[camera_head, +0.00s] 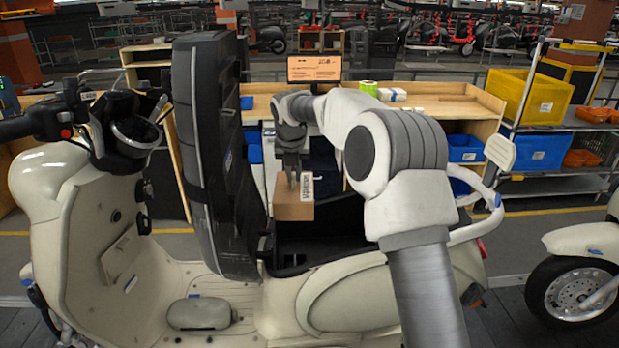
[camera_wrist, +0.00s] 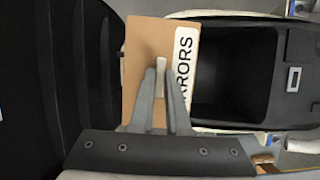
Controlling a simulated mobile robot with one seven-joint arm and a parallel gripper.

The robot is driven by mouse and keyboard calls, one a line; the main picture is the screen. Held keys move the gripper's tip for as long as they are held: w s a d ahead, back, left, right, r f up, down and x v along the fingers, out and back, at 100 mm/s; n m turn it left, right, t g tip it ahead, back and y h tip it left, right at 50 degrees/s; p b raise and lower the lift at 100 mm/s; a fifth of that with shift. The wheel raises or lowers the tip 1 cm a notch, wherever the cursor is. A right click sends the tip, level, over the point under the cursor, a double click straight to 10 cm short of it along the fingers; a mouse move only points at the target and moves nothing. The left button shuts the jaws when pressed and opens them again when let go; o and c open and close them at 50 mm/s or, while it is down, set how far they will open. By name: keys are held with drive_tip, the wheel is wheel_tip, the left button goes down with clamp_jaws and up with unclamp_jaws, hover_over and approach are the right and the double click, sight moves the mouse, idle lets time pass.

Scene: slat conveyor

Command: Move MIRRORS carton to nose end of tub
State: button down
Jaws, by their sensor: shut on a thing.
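The MIRRORS carton (camera_head: 293,208) is a small brown box with a white label, and it hangs from my gripper (camera_head: 292,178) above the scooter's open under-seat tub (camera_head: 318,243). The gripper is shut on the carton. In the wrist view the carton (camera_wrist: 146,62) fills the space ahead of the fingers (camera_wrist: 161,78), with its label partly covered by a finger. The black tub (camera_wrist: 237,75) shows to the right of the carton there. In the head view the carton is near the tub's left end, beside the raised seat; my arm hides part of the tub's right side.
The raised black seat (camera_head: 208,150) stands upright just left of the carton; it also shows in the wrist view (camera_wrist: 80,70). A wooden workbench (camera_head: 440,104) is behind. A shelf with a yellow bin (camera_head: 530,97) is at right. Another scooter (camera_head: 585,270) stands at far right.

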sight(291, 189)
drive_tip(key=shift+s+a+r+n, duration=0.15)
drive_tip(key=shift+a+n, duration=0.15)
drive_tip(key=shift+f, duration=3)
wheel_tip(291, 189, down, 16)
drive_tip(key=b, duration=1)
drive_tip(key=shift+f, duration=0.25)
drive_tip(key=shift+f, duration=0.35)
drive_tip(key=shift+f, duration=0.25)
drive_tip(key=c, duration=0.8)
unclamp_jaws()
